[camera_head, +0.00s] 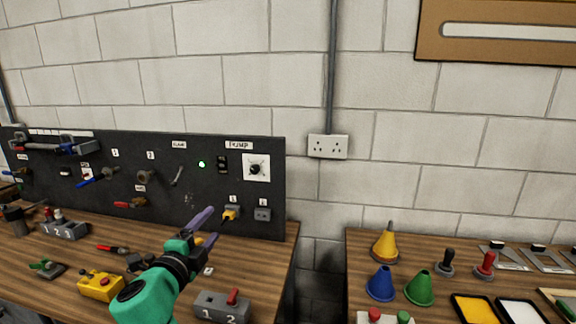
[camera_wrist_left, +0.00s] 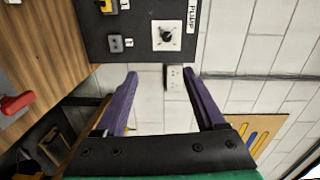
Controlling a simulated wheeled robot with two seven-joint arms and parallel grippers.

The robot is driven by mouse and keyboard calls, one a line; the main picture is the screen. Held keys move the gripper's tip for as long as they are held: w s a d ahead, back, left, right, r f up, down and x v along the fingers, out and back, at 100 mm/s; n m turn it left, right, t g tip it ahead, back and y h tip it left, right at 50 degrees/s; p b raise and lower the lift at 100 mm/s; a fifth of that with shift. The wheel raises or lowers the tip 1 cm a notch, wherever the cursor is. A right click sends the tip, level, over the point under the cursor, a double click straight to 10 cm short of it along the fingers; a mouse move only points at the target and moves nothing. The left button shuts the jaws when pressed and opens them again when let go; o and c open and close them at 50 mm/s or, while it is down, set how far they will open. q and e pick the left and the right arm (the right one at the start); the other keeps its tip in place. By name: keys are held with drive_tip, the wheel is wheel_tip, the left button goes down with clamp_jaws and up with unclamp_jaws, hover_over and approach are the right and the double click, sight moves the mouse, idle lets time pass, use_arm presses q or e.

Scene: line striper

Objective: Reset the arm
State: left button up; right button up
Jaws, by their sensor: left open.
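My left gripper (camera_head: 207,228) reaches up from the lower left in the head view, with a green arm and purple fingers. In the left wrist view its two purple fingers (camera_wrist_left: 163,98) stand wide apart with nothing between them. In the head view it is above the left bench, in front of the black control panel (camera_head: 90,185). The fingertips appear close to the yellow plug (camera_head: 231,213) in the picture; I cannot tell the distance. The pump knob (camera_head: 256,168) sits on a white plate, and also shows in the left wrist view (camera_wrist_left: 167,37). My right gripper is not in view.
The left bench holds a yellow button box (camera_head: 100,284) and a grey box with a red lever (camera_head: 222,306). A gap separates it from the right bench, which carries a blue cone (camera_head: 381,284), green cone (camera_head: 419,288) and yellow cone (camera_head: 385,244). A wall socket (camera_head: 328,146) is behind.

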use_arm(q)
wheel_tip(320, 180, down, 8)
drive_tip(key=s+n+g+y, duration=0.2)
drive_tip(key=n, duration=0.3)
drive_tip(key=s+a+f+n+g, duration=0.2)
drive_tip(key=s+f+n+g, duration=0.4)
drive_tip(key=s+f, duration=0.6)
drive_tip(key=s+a+f+n+g, duration=0.3)
drive_tip(key=s+f+n+g, duration=0.3)
drive_tip(key=s+f, duration=0.55)
drive_tip(key=s+f+g, duration=0.1)
drive_tip(key=s+f, duration=0.2)
drive_tip(key=f, duration=1.8)
drive_tip(key=s+a+f+g+y+b, duration=0.1)
drive_tip(key=s+a+f, duration=0.2)
drive_tip(key=s+f, duration=1.2)
drive_tip(key=shift+s+f, duration=0.35)
drive_tip(key=shift+s, duration=0.9)
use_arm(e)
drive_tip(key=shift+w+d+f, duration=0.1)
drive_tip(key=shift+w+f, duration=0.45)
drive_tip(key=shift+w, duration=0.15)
